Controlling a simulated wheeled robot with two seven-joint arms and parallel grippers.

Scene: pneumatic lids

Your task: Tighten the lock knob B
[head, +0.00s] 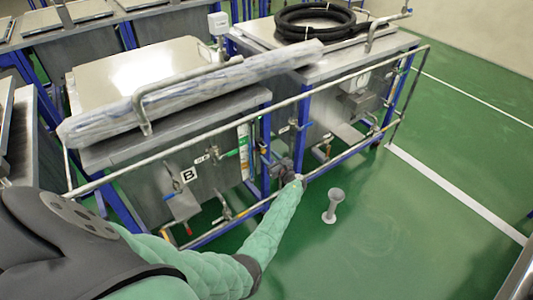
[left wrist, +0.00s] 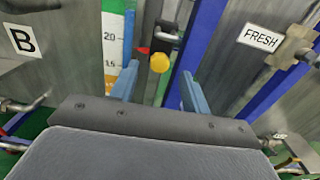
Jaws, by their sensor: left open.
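A round yellow knob (left wrist: 159,63) sits on a dark upright fitting between the two tanks in the left wrist view. A small red pointer is just left of it. I take it for lock knob B, but no label on it is readable. My left gripper (left wrist: 157,90) is open, its two blue fingers on either side of the knob's line, with the knob a little beyond the tips. No contact shows. In the head view my left gripper (head: 288,170) is small and low by the gap between the tanks. My right gripper is out of view.
The tank marked B (head: 160,185) stands left of the gap, with a level scale (left wrist: 113,40) on its edge. A FRESH label (left wrist: 262,37) is on the right tank. A pipe rail (head: 235,112) runs across the front. A grey floor post (head: 334,205) stands on open green floor.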

